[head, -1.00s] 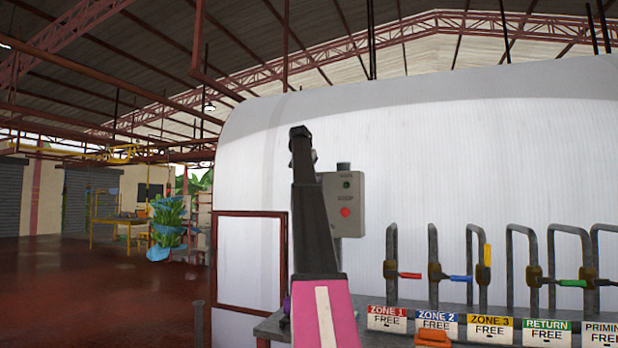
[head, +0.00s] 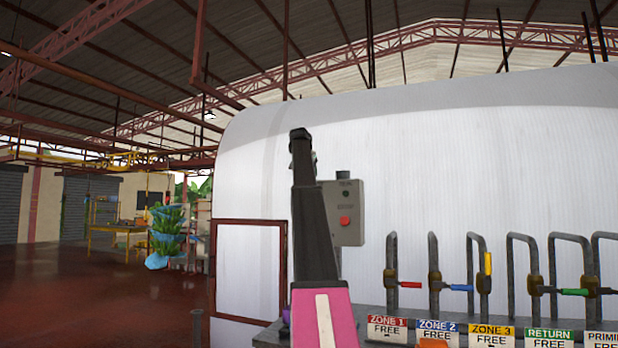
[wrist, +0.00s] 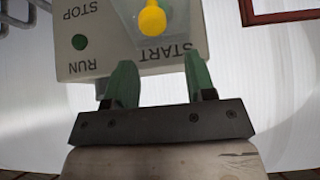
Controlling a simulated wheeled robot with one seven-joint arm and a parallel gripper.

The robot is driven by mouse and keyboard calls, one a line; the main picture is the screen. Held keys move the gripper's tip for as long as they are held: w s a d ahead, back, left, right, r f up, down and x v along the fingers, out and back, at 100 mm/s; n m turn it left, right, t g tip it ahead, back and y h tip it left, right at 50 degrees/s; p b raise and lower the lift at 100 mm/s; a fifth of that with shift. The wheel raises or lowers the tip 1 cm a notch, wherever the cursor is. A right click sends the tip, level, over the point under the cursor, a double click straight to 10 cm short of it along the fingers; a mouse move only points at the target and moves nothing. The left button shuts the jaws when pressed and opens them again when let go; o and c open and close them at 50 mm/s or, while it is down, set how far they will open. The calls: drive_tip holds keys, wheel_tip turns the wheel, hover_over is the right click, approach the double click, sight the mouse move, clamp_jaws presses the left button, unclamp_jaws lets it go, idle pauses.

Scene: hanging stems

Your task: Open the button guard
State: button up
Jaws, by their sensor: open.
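The grey control box (head: 348,232) stands against the white wall, partly hidden behind my arm in the head view. A green spot and a red button show on it. In the wrist view the box (wrist: 90,62) appears upside down, with STOP, RUN and START lettering. A yellow round button (wrist: 152,20) lies near START, with what looks like a clear guard (wrist: 185,22) around it; whether it is shut is unclear. My gripper (wrist: 160,70) is open and empty, its two green fingers apart, just short of the box's lower edge by START. Contact cannot be told.
A row of pipes with coloured valve handles (head: 462,287) stands right of the box, above zone labels (head: 437,332). A red-framed panel (head: 249,222) is left of my arm. Open red floor (head: 90,290) lies further left.

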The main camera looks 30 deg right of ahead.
drive_tip(key=v, duration=0.9)
drive_tip(key=shift+r, duration=0.15)
